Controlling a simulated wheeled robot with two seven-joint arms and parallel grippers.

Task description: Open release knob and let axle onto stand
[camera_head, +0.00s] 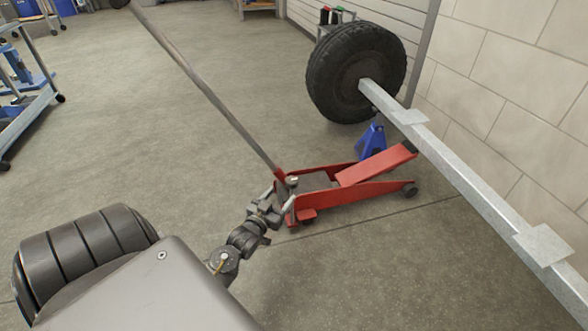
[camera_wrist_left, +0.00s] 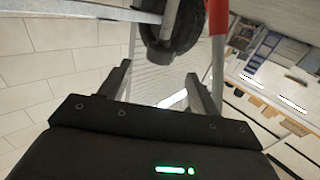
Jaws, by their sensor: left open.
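The red floor jack (camera_head: 350,195) stands on the floor, its long grey handle (camera_head: 200,85) leaning up to the left. A small round pale knob (camera_head: 292,181) shows at the handle's base. The grey axle beam (camera_head: 470,175) runs from the wheel toward the lower right, above the jack's raised end. A blue stand (camera_head: 371,142) is under the beam near the wheel; I cannot tell whether they touch. My left gripper (camera_head: 281,196) is open at the jack's handle end, close to the knob. In the left wrist view its spread fingers (camera_wrist_left: 160,82) hold nothing visible. My right gripper is out of view.
A black tyre (camera_head: 357,72) is on the beam's far end, near the block wall (camera_head: 510,75). A blue-shelved cart (camera_head: 30,95) stands at the left. Open floor lies between the cart and the jack.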

